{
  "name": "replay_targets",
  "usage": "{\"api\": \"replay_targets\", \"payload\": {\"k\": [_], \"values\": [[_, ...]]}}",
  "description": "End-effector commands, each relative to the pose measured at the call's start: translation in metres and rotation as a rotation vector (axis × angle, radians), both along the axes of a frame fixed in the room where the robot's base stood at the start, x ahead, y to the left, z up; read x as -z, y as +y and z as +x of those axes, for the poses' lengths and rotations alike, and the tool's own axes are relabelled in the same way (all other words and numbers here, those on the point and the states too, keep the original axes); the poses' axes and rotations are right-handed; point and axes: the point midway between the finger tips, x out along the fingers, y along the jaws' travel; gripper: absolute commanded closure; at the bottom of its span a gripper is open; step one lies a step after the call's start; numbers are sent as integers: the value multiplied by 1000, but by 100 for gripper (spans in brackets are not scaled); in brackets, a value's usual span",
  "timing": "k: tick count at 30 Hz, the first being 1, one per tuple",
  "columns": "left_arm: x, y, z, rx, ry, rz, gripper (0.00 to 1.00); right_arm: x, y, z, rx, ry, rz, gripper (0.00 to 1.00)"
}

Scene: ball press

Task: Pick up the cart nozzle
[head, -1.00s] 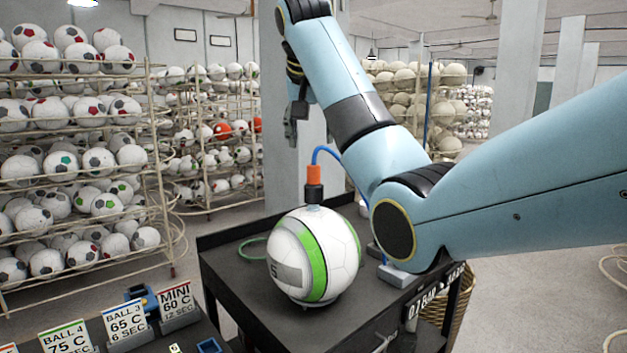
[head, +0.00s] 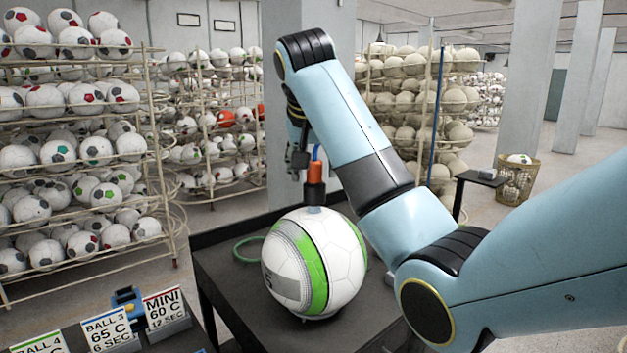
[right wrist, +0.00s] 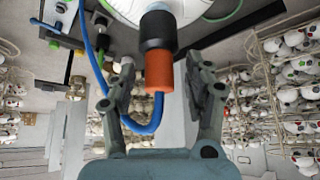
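The cart nozzle, with an orange body and a black collar (head: 315,178), stands upright on top of a white, green and grey ball (head: 318,265). A blue hose rises from the nozzle. In the right wrist view, my right gripper (right wrist: 160,68) is open, with one finger on each side of the nozzle (right wrist: 158,62). Gaps show between the fingers and the nozzle, and the blue hose (right wrist: 142,128) passes near the left finger. My left gripper is not in view.
The ball sits on a black cart (head: 225,275) with a green hose loop (head: 248,250). Label signs (head: 165,308) stand at the front left. Ball racks (head: 70,150) line the left and back. A wire basket (head: 517,178) stands at the far right.

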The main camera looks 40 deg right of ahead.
Motion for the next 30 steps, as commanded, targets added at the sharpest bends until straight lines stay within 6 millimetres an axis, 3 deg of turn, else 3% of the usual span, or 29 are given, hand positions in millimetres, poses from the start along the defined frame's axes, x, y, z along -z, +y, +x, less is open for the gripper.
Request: {"api": "replay_targets", "payload": {"k": [1, 6, 11, 22, 30], "values": [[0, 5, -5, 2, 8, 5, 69, 0, 0, 0, 0, 0, 0, 57], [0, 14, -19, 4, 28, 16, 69, 0, 0, 0, 1, 1, -1, 79], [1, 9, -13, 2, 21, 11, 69, 1, 0, 0, 0, 2, 0, 100], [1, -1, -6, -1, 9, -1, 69, -2, -1, 1, 0, 1, -1, 100], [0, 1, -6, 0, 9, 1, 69, -19, -4, 10, -5, -1, 0, 100]]}}
